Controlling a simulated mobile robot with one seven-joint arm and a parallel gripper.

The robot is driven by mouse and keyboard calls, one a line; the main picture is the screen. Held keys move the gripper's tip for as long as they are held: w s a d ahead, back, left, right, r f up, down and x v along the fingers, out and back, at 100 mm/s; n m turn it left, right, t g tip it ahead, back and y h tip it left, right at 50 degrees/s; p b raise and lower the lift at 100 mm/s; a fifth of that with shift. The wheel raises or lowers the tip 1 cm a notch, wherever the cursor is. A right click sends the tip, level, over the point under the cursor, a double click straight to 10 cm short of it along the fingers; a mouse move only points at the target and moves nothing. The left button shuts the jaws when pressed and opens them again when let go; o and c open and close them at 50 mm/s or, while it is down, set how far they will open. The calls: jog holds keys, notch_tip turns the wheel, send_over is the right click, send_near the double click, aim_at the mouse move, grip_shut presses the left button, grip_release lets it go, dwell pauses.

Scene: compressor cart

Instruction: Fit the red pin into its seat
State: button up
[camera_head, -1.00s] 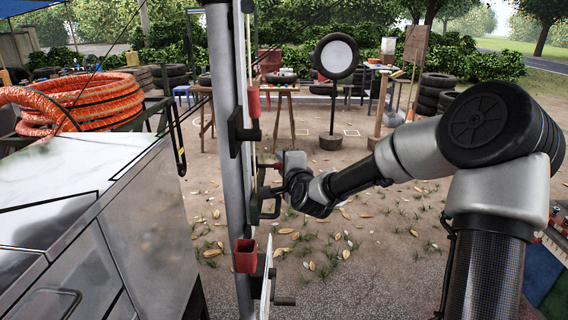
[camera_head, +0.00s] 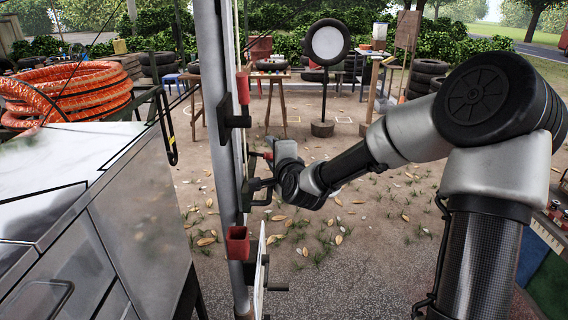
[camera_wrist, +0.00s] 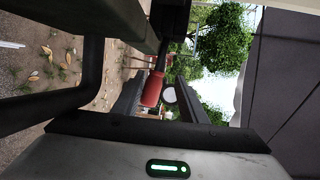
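A small red piece (camera_head: 268,155), likely the red pin, is at the grey pole, just left of my gripper (camera_head: 274,160). In the wrist view a red cylinder (camera_wrist: 152,89) appears between the two dark fingers of my gripper (camera_wrist: 160,98). Gaps show beside it, and the fingers look apart, not closed on it. A dark rod and block (camera_wrist: 170,18) lie at its upper end. A hollow red square socket (camera_head: 237,243) sits lower on the pole, and another red part (camera_head: 243,88) sits higher on a black bracket. I cannot tell which is the seat.
The grey pole (camera_head: 212,120) stands upright, with black brackets and a black handle (camera_head: 262,190) close below my gripper. A metal cabinet (camera_head: 110,205) with an orange hose coil (camera_head: 75,95) fills the left. Open ground lies beyond.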

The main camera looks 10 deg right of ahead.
jog(key=p+v, duration=0.3)
jog(key=v, duration=1.1)
jog(key=shift+s, duration=0.4)
jog(key=shift+d, duration=0.1)
jog(key=shift+c, duration=0.4)
